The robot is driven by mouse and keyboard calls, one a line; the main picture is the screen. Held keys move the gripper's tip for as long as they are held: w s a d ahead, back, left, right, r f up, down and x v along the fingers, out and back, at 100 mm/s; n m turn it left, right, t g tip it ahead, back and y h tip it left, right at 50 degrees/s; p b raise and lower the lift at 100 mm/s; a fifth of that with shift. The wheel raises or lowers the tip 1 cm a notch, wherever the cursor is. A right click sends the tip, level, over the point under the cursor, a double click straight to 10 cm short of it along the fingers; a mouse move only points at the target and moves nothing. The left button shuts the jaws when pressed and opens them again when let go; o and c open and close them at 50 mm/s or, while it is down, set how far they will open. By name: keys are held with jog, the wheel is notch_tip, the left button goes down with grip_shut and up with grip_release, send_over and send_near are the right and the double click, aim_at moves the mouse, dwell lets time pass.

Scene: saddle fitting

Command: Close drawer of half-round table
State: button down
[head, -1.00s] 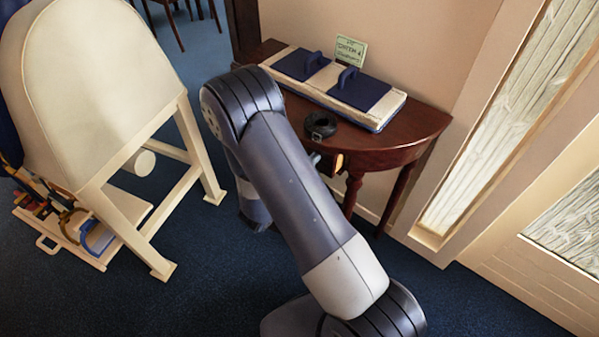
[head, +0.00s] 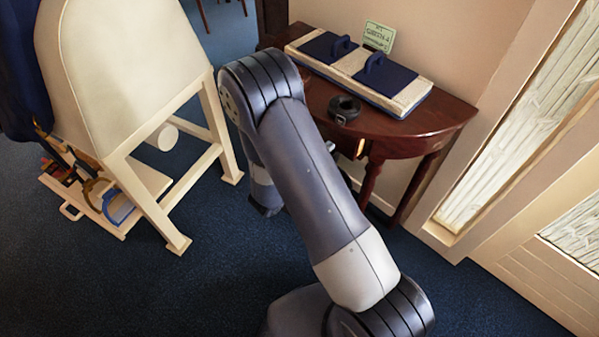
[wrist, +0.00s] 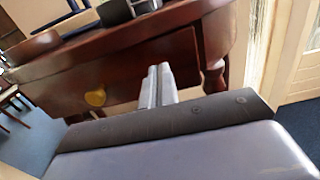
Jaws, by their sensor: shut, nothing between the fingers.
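The half-round table (head: 432,124) is dark reddish wood and stands against the wall in the head view. Its curved edge and apron fill the upper part of the wrist view (wrist: 130,45). The drawer front (wrist: 150,62) shows there with a round brass knob (wrist: 95,97) at its left. My gripper (wrist: 158,72) is shut and empty, its fingers pointing at the drawer front, right of the knob. I cannot tell whether the fingertips touch it or how far the drawer stands out. In the head view my arm hides the gripper and most of the drawer.
A cream wooden stand (head: 130,75) is at the left. A glazed panel (head: 500,130) is at the right. Blue carpet (head: 60,290) lies open in front.

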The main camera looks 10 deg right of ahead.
aim_at(341, 137)
jog(key=v, duration=1)
jog(key=shift+s, duration=0.1)
jog(key=x, duration=1.3)
jog(key=shift+w+d, duration=0.2)
jog(key=shift+f, duration=0.1)
